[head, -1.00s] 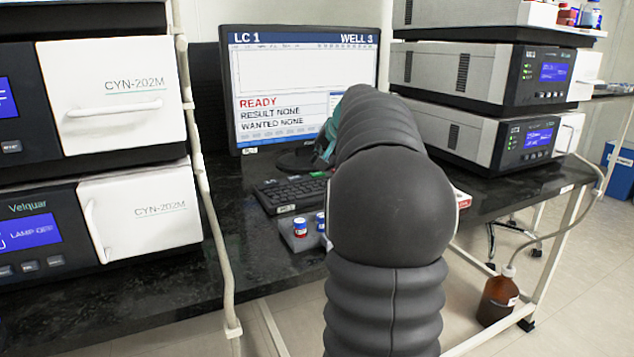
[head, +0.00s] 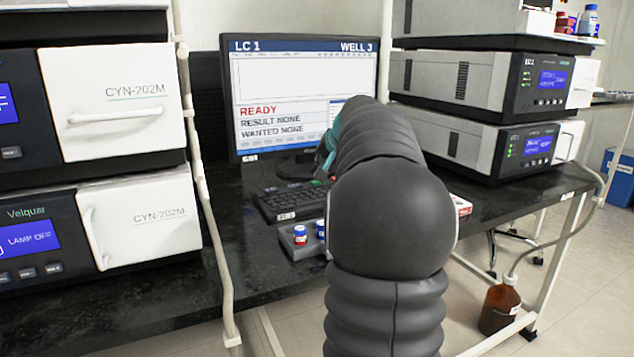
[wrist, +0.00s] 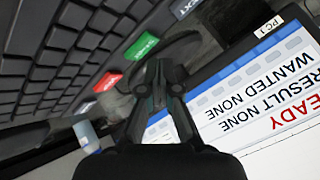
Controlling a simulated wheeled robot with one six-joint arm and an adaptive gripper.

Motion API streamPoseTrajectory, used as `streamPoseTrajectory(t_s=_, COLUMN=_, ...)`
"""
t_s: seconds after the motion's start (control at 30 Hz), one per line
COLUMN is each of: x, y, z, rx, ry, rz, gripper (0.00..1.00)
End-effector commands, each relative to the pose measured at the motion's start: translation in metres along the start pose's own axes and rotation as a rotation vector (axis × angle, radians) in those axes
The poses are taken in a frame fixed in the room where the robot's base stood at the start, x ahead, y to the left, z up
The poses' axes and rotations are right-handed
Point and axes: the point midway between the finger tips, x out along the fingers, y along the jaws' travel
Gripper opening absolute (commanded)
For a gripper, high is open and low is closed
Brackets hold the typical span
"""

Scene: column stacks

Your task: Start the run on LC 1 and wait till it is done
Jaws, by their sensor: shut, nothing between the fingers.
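The LC 1 monitor (head: 285,70) stands on the bench and reads LC 1, WELL 3, READY, RESULT NONE, WANTED NONE. In the wrist view the lower part of its screen (wrist: 270,105) shows upside down at the right. The keyboard (head: 285,203) lies in front of the monitor. In the wrist view the keyboard (wrist: 75,50) has a green key (wrist: 139,46) and a red key (wrist: 106,82). My gripper (wrist: 158,68) is shut and empty, its tips close to the green key; I cannot tell if they touch it. In the head view my arm mostly hides the gripper.
A grey rack (head: 300,243) with red and blue capped vials sits in front of the keyboard. Stacked LC modules (head: 482,75) stand at the right, and CYN-202M modules (head: 115,105) at the left. A white upright post (head: 197,150) rises left of the monitor. A brown bottle (head: 499,308) stands below right.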

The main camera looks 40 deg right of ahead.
Motion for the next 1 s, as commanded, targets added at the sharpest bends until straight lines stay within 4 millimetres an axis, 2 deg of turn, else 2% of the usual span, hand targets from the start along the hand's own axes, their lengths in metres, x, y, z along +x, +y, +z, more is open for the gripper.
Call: streamPoseTrajectory(t_s=1.0, x=0.0057, y=0.0044, z=0.0043, rx=0.000, ry=0.000, rz=0.000, gripper=0.00)
